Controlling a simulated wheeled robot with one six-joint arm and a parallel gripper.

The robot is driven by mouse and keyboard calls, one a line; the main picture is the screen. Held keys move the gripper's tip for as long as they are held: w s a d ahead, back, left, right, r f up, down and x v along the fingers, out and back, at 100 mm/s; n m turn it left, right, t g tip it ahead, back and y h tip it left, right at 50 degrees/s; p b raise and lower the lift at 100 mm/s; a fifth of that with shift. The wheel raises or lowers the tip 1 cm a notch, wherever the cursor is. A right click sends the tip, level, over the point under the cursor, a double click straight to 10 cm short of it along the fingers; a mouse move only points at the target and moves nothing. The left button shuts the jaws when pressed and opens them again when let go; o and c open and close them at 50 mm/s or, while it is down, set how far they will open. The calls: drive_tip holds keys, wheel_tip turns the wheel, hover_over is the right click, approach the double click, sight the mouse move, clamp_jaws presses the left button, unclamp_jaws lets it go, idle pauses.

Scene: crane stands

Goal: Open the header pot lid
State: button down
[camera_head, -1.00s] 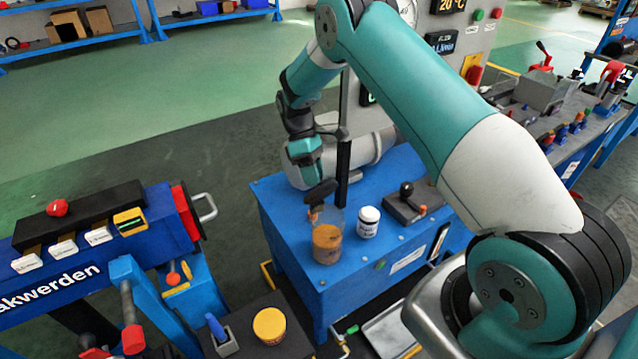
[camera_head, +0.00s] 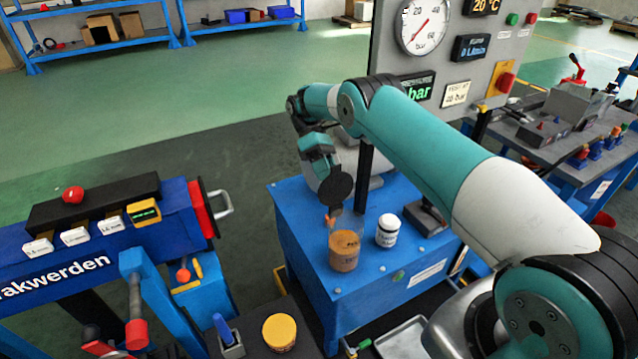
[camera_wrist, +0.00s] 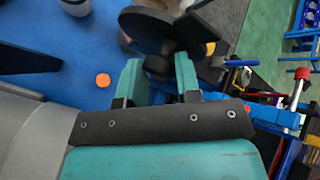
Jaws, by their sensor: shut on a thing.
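The header pot (camera_head: 344,252), a clear jar with orange-brown contents, stands on the blue cabinet in the head view. Its dark round lid (camera_head: 338,190) is tilted steeply upright above the pot's back rim, and the pot's mouth looks uncovered. In the wrist view the lid (camera_wrist: 150,24) is a dark disc with a dark knob. My gripper (camera_wrist: 158,74) is shut on this knob, one teal finger on each side. In the head view my gripper (camera_head: 322,160) is just above and left of the lid. Whether the lid still touches the pot cannot be told.
A white jar (camera_head: 387,231) stands close right of the pot on the blue cabinet (camera_head: 375,285). A dark post (camera_head: 364,180) rises behind. A gauge panel (camera_head: 455,60) stands at the back. A yellow-lidded pot (camera_head: 280,332) is at the front.

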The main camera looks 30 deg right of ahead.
drive_tip(key=shift+w+d+f+b, duration=0.1)
drive_tip(key=shift+d+f+b, duration=0.1)
drive_tip(key=shift+f+b, duration=0.45)
drive_tip(key=shift+w+f, duration=0.1)
drive_tip(key=shift+w, duration=0.1)
drive_tip(key=c, duration=0.8)
unclamp_jaws()
drive_tip(key=shift+d, duration=0.15)
drive_tip(key=shift+w+a, duration=0.1)
drive_tip(key=shift+a, duration=0.1)
drive_tip(key=shift+r, duration=0.3)
wheel_tip(320, 180, up, 20)
drive_tip(key=p, duration=1.9)
drive_tip(key=shift+f, duration=0.15)
